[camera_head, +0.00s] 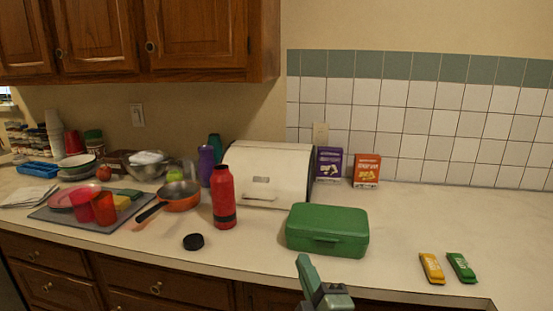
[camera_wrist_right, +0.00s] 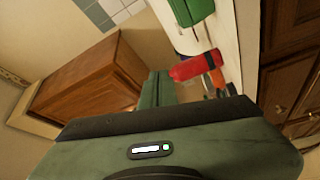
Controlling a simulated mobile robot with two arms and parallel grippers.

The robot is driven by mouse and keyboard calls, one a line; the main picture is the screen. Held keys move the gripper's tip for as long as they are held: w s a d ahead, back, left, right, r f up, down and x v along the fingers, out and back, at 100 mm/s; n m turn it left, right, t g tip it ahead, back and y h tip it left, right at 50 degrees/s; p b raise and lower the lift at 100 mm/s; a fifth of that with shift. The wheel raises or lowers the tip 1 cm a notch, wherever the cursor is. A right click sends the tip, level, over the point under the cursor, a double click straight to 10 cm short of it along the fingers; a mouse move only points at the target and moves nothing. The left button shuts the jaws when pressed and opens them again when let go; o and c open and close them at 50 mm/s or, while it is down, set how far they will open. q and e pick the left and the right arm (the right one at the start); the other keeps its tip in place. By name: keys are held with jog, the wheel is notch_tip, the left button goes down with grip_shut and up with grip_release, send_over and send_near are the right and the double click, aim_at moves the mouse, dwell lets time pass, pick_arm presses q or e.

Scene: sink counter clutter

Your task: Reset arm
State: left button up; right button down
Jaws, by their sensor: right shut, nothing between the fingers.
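My right gripper (camera_head: 304,262) shows at the bottom middle of the head view, in front of the counter edge and below the green lunch box. It is shut and empty. In the right wrist view its green fingers (camera_wrist_right: 160,86) lie side by side, pointing up in the picture. My left gripper is in neither view.
On the counter (camera_head: 400,212) stand the green lunch box (camera_head: 327,231), a red bottle (camera_head: 223,195) and a cream bread box (camera_head: 266,170). A black lid (camera_head: 193,242) lies left; yellow (camera_head: 432,267) and green (camera_head: 461,267) packets lie right.

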jog(key=s+d+f+m+g+h, duration=0.35)
jog(key=d+f+m, duration=0.3)
jog(key=f, duration=0.55)
jog(key=s+d+f+m+g, duration=0.35)
jog(key=s+f, duration=0.25)
jog(key=s, duration=0.2)
jog(key=s+d+f+m+g, duration=0.2)
jog(key=s+f+g, duration=0.25)
jog(key=s, duration=0.35)
jog(key=s+d+f+m+g, duration=0.3)
jog(key=s+f+g, duration=0.1)
jog(key=s+f, duration=0.35)
jog(key=s+f+g, duration=0.1)
jog(key=s+f, duration=0.1)
jog(key=f, duration=1.2)
jog(key=s+f+g, duration=0.1)
jog(key=s+f, duration=0.1)
jog(key=f, duration=1.1)
jog(key=s+d+f+p, duration=0.1)
jog(key=s+d+f, duration=0.2)
jog(key=s+f, duration=1)
jog(key=s+h, duration=0.1)
jog(key=s, duration=0.2)
jog(key=shift+f, duration=0.3)
